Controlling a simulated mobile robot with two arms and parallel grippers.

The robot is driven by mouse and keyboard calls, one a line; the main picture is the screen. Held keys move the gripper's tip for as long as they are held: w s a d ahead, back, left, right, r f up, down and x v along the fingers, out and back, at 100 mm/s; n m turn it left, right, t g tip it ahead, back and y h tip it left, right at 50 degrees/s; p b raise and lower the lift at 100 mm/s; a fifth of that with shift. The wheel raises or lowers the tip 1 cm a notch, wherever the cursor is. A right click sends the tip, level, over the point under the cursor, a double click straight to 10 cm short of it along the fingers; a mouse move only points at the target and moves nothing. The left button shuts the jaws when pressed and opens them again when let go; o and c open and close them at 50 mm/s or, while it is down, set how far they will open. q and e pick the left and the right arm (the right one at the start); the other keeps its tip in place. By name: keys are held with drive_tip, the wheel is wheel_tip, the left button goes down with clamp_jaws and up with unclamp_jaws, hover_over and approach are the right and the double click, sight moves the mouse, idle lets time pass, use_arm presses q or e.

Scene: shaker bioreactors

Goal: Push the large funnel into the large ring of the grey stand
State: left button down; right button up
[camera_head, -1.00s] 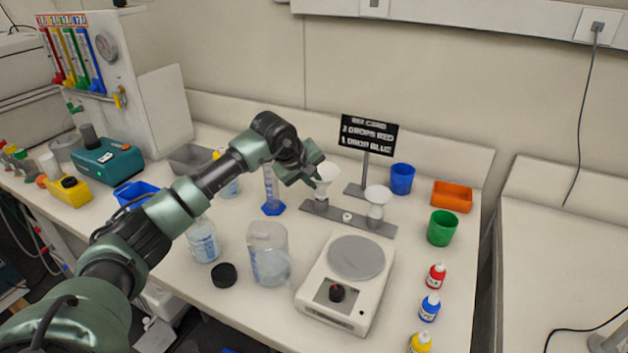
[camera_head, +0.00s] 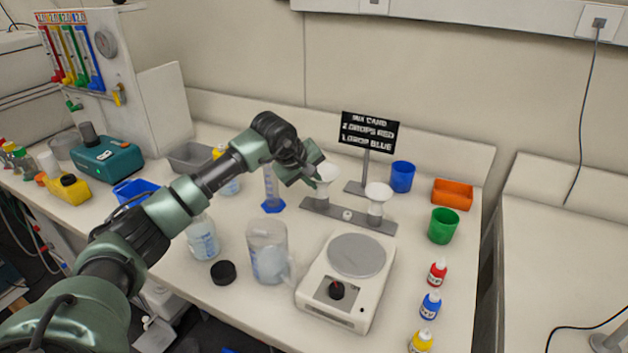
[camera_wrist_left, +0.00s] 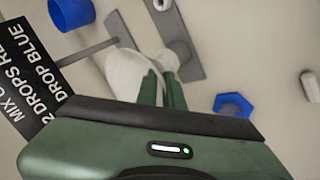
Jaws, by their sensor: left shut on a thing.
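The large white funnel (camera_head: 327,172) is at the left end of the grey stand (camera_head: 332,211), over or in its ring. I cannot tell how deep it sits. My left gripper (camera_head: 313,177) is shut on this funnel from the left side. In the left wrist view the fingers (camera_wrist_left: 162,88) close on the white funnel (camera_wrist_left: 123,75), above the bar of the grey stand (camera_wrist_left: 192,68); the fingers hide part of it. A second white funnel (camera_head: 378,192) stands upright at the stand's right end. My right gripper is not in view.
A black mix card (camera_head: 368,132) stands behind the stand, with a blue cup (camera_head: 402,177) to its right. A blue-based measuring cylinder (camera_head: 272,190) is left of my gripper. A white stirrer plate (camera_head: 345,275) and a clear jug (camera_head: 267,252) are in front.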

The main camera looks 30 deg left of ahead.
use_arm(q)
drive_tip(key=c, duration=1.5)
unclamp_jaws()
drive_tip(key=shift+o, duration=0.2)
drive_tip(key=b+v, duration=0.1)
drive_tip(key=v, duration=0.6)
drive_tip(key=shift+s+r+b, duration=0.2)
drive_tip(key=shift+r+b, duration=0.1)
drive_tip(key=shift+r, duration=0.05)
drive_tip(key=shift+r, duration=0.1)
